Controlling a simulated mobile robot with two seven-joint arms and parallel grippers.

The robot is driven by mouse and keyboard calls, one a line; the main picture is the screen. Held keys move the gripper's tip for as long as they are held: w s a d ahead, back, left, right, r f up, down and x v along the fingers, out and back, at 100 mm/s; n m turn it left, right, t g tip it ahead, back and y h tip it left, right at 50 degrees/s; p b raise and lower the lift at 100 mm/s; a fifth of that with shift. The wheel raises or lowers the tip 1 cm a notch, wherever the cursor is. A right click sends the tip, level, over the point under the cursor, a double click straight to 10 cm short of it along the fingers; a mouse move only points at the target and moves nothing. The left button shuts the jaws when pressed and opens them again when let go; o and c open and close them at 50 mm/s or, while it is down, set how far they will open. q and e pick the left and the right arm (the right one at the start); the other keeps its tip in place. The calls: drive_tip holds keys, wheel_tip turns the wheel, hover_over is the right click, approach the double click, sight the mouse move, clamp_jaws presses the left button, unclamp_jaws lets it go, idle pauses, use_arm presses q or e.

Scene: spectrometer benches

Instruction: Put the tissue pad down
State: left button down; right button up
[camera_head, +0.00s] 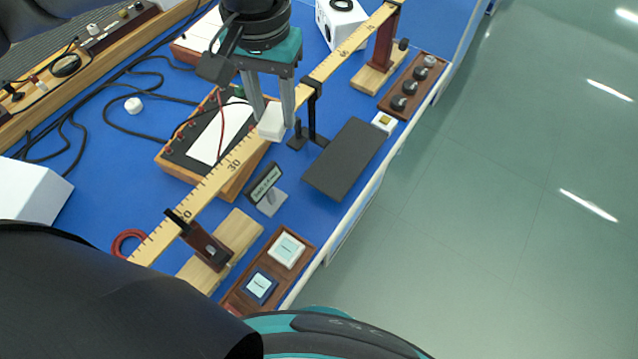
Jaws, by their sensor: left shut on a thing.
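My left gripper (270,112) points down over the bench and is shut on the white tissue pad (271,126). The pad is between the grey fingers, in front of the wooden metre rule (213,185) as seen from the head. I cannot tell whether the pad touches anything below it. My right gripper is not in view.
A dark flat plate (345,160) lies to the right of the pad, near the bench edge. A small sign (265,185), a wooden tray (268,270) with two small boxes and a black-topped box with wires (180,150) are nearby. Blue bench surface (110,170) is open on the left.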

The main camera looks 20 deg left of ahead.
sight(314, 221)
use_arm(q)
drive_tip(key=shift+s+d+f+m+p, duration=0.75)
drive_tip(key=shift+s+d+m+p, duration=1.4)
drive_tip(key=shift+d+p, duration=1.55)
drive_tip(key=shift+n, duration=0.25)
drive_tip(key=f+b, duration=0.1)
drive_tip(key=f, duration=0.5)
drive_tip(key=f+b, duration=0.2)
drive_tip(key=f, duration=0.5)
drive_tip(key=f+b, duration=0.2)
drive_tip(key=f, duration=0.5)
drive_tip(key=shift+s+a+f, duration=0.1)
drive_tip(key=shift+s+a, duration=0.15)
drive_tip(key=shift+a, duration=0.1)
drive_tip(key=shift+c, duration=2.3)
unclamp_jaws()
